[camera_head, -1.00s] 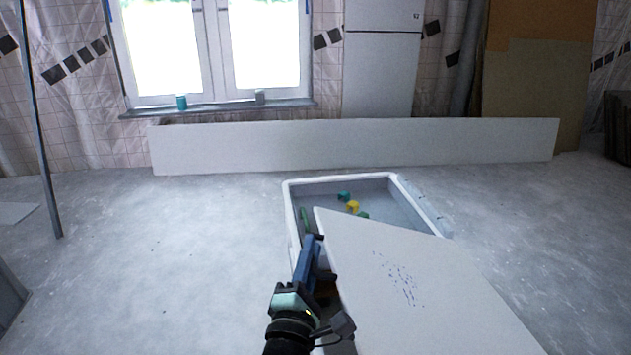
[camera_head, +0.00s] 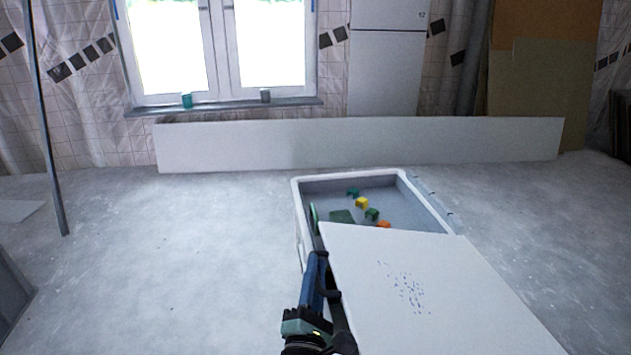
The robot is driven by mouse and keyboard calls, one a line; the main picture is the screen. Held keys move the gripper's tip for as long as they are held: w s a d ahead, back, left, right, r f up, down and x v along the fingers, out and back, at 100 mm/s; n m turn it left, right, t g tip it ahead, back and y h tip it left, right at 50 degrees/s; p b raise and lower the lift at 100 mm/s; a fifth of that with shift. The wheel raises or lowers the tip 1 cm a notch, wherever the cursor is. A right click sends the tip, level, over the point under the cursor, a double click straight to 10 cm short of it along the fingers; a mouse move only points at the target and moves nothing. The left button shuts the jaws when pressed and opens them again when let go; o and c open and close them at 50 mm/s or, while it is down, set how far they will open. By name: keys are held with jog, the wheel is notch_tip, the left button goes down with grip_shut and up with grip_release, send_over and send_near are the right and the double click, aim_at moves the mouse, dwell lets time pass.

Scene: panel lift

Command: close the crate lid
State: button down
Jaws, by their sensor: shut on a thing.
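The crate (camera_head: 298,213) is a pale open box on the floor at the centre, with small coloured blocks inside. A white flat lid panel (camera_head: 440,285) with blue specks covers the near part of the crate in this view. Its far edge lies across the opening, and the far part of the crate is uncovered. My gripper (camera_head: 326,282) is at the panel's left edge and is shut on it. The fingertips are partly hidden by the panel. I cannot tell whether the panel touches the crate rim.
Inside the crate are a yellow block (camera_head: 362,203), an orange block (camera_head: 384,224) and several green pieces. A long low white board (camera_head: 360,145) stands behind the crate. A thin pole (camera_head: 47,130) leans at the left. The floor left of the crate is clear.

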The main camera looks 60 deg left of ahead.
jog(key=c, duration=1.2)
grip_release()
jog(key=shift+o, duration=0.2)
jog(key=shift+d, duration=0.1)
jog(key=shift+s+d+p, duration=0.2)
jog(key=shift+d+p, duration=0.05)
jog(key=shift+p, duration=0.35)
jog(key=p+v, duration=0.6)
jog(key=v, duration=0.6)
